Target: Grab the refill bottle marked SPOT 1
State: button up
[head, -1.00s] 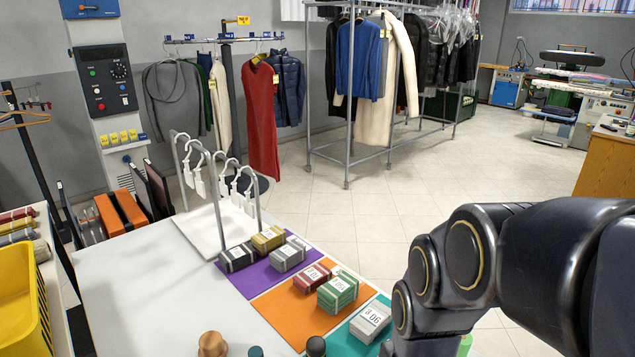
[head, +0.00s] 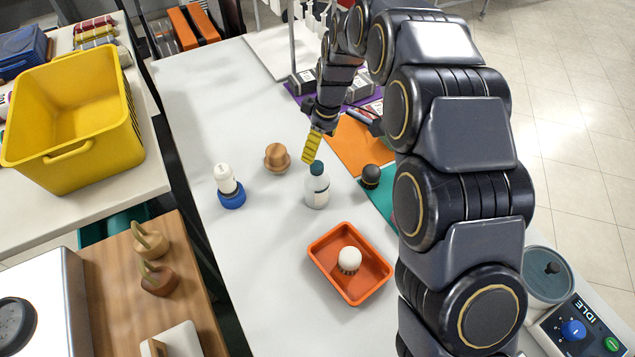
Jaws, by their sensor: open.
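A white bottle with a dark teal cap (head: 317,192) stands upright on the white table, in the middle of the head view. Its marking cannot be read. A second white bottle, with a blue base (head: 229,187), stands to its left; no marking can be read on it either. My gripper (head: 338,140) is open, with nothing seen in it. It is just beyond the teal-capped bottle, and its yellow finger pad hangs close above the cap in the picture. Whether pad and cap touch cannot be told.
A wooden knob-like object (head: 277,157) and a dark round-topped object (head: 371,176) flank the teal-capped bottle. An orange tray (head: 322,252) holding a white round brush lies in front. Labelled bundles sit on coloured mats beyond. A yellow bin (head: 95,150) stands left.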

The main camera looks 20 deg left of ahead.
aim_at(317, 165)
jog(key=f, duration=0.6)
jog(key=shift+s+a+f, duration=0.2)
jog(key=shift+s+f, duration=0.05)
jog(key=shift+s, duration=0.15)
grip_shut()
